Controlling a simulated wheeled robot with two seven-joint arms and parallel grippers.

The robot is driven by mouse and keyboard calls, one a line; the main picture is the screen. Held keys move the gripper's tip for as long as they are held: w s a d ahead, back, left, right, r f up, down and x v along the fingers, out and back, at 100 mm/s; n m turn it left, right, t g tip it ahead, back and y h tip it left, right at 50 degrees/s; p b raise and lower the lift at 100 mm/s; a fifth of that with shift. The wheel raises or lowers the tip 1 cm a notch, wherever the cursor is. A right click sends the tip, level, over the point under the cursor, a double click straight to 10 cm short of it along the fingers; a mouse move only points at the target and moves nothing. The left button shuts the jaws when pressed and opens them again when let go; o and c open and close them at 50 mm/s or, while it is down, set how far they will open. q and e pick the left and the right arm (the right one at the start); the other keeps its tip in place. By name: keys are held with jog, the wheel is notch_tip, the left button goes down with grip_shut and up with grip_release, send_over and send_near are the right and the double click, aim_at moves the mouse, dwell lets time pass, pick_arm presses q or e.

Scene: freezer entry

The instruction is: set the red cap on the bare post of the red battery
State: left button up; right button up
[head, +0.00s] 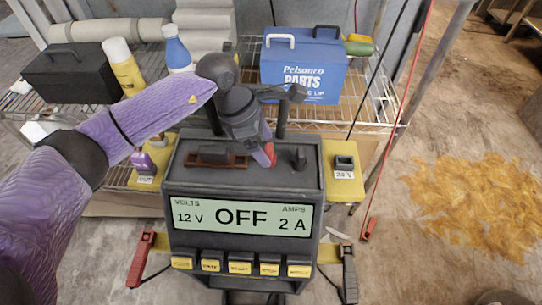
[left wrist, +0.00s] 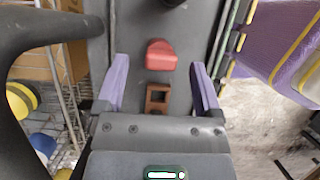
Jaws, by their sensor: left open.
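The red cap (head: 271,150) is on top of the dark charger-like unit (head: 176,170) with the OFF display. My left gripper (head: 265,158) points down over it and partly hides it. In the left wrist view the red cap (left wrist: 161,55) lies between the lines of the two purple fingers of my open left gripper (left wrist: 159,66), with a gap on both sides. A small brown bracket with a square hole (left wrist: 158,98) sits nearer the palm. I cannot make out a red battery or its bare post. My right gripper is not in view.
A blue parts box (head: 303,72), a black toolbox (head: 75,72), a yellow bottle (head: 124,70) and a blue bottle (head: 177,54) stand on the wire shelf behind. A red clamp (head: 140,262) and a black clamp (head: 349,275) flank the unit. Floor at right is mostly open.

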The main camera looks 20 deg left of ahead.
aim_at(270, 152)
pick_arm(q)
jog(key=x, duration=0.2)
jog(key=shift+d+f+b, duration=0.1)
jog(key=shift+f+b, duration=0.3)
jog(key=shift+d, duration=0.1)
jog(key=shift+r, duration=0.15)
jog(key=shift+c, duration=0.4)
grip_shut()
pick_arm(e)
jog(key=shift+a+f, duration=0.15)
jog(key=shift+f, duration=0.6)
pick_arm(q)
jog(key=shift+r, duration=0.1)
